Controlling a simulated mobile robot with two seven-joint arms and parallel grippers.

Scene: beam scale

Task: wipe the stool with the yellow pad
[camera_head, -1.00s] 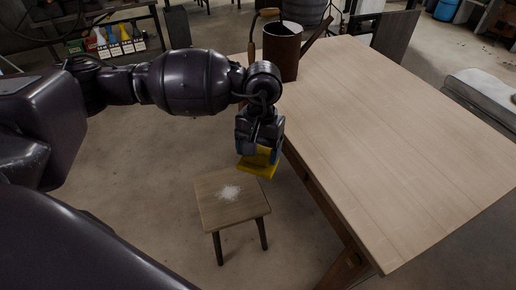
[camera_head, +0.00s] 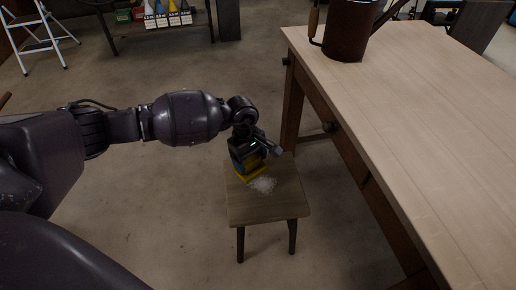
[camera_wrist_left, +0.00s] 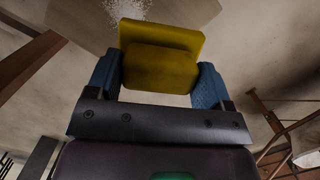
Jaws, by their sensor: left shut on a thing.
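My left gripper (camera_head: 247,166) is shut on the yellow pad (camera_head: 251,175), at the back left part of the stool's seat. In the left wrist view the pad (camera_wrist_left: 162,58) sits between the two blue fingers of the gripper (camera_wrist_left: 157,82). The wooden stool (camera_head: 262,208) stands upright on the floor. A patch of white powder (camera_head: 263,184) lies on the seat, just right of and in front of the pad. I cannot tell whether the pad touches the seat. My right gripper is not in view.
A large wooden table (camera_head: 430,110) stands close on the right of the stool. A rusty watering can (camera_head: 348,28) stands on its far left corner. A white stepladder (camera_head: 38,38) and a shelf with bottles (camera_head: 165,28) are at the back. The floor left of the stool is clear.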

